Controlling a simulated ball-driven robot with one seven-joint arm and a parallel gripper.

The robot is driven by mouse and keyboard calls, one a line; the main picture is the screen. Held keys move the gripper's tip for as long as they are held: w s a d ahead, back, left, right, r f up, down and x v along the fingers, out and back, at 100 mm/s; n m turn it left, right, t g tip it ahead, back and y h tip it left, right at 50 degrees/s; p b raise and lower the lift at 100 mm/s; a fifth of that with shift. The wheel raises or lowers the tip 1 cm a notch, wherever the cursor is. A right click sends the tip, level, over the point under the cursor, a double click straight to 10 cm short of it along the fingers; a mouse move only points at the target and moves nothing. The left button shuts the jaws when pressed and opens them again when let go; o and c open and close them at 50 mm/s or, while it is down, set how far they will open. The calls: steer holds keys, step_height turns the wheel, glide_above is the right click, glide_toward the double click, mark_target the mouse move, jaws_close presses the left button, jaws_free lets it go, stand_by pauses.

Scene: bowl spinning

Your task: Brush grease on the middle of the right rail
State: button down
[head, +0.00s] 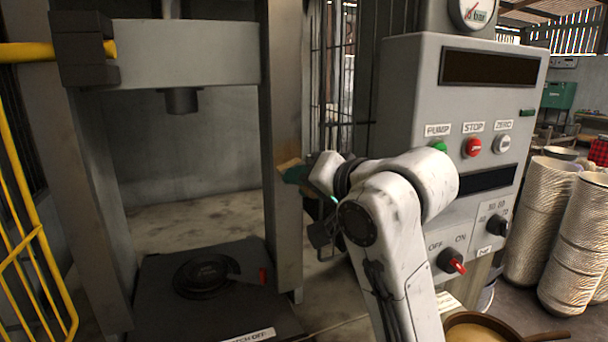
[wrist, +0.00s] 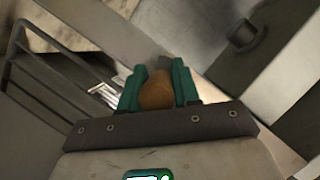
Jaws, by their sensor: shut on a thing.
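The right rail (head: 281,110) is the grey upright on the right side of the press frame in the head view. My gripper (head: 297,174) is beside this rail, at roughly its middle height or a little below. Its green fingers are shut on the brush; a tan part (head: 288,163) of it shows against the rail. In the wrist view the brush's rounded brown end (wrist: 157,92) sits between the green fingers. The bristles are hidden, so I cannot tell whether they touch the rail. A pan of yellowish stuff (head: 476,334), perhaps the grease, is at the bottom right.
The control box (head: 455,110) with buttons and switches stands close right of my arm. The press's crossbeam (head: 188,52) and dark base plate (head: 160,300) lie left. A yellow guard (head: 22,215) is at the far left. Stacked ribbed bowls (head: 540,215) stand at the right.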

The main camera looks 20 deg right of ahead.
step_height(320, 180, down, 10)
steer(key=b, duration=0.2)
steer(key=shift+f, duration=0.2)
stand_by(1.2)
steer(key=shift+f, duration=0.1)
